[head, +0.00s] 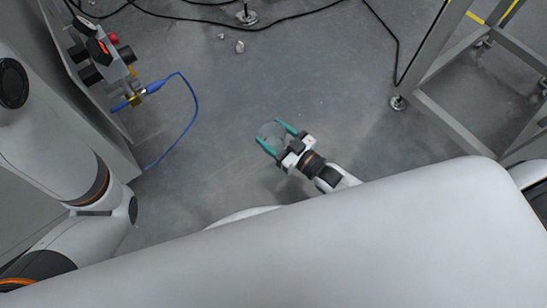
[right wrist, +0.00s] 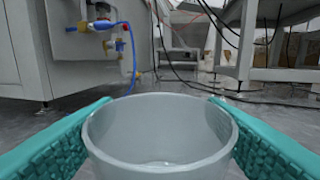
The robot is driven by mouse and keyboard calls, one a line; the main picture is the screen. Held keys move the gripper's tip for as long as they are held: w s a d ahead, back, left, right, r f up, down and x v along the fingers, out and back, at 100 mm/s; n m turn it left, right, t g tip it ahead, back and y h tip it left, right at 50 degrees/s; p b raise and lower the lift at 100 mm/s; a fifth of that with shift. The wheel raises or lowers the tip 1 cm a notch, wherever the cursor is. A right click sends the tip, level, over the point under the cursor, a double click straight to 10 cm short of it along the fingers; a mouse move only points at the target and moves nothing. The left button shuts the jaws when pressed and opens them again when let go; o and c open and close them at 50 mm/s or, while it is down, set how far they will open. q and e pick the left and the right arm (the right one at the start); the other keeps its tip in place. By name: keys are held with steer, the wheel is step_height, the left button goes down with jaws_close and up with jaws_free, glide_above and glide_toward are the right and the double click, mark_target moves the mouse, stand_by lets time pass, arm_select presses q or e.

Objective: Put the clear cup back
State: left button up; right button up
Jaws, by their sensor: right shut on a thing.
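The clear cup (right wrist: 160,140) is held between the two teal fingers of my right gripper (head: 274,139). In the right wrist view the cup stands upright with its open rim up, a finger against each side, and looks empty. In the head view the cup (head: 272,131) is a faint round shape between the fingertips, above the grey floor. My left arm is at the left of the head view, but its gripper does not show. No place to set the cup shows clearly in either view.
A valve assembly with a blue hose (head: 190,110) sticks out from a grey cabinet (head: 88,85) at the left. A metal frame (head: 445,110) stands at the right. Black cables (head: 290,15) lie on the floor at the top. The floor around the gripper is clear.

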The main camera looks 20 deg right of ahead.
mark_target(273, 140)
step_height(273, 140, down, 9)
steer(key=b, duration=0.7)
steer(key=shift+r, duration=0.1)
steer(key=o, duration=1)
steer(key=shift+f, duration=0.2)
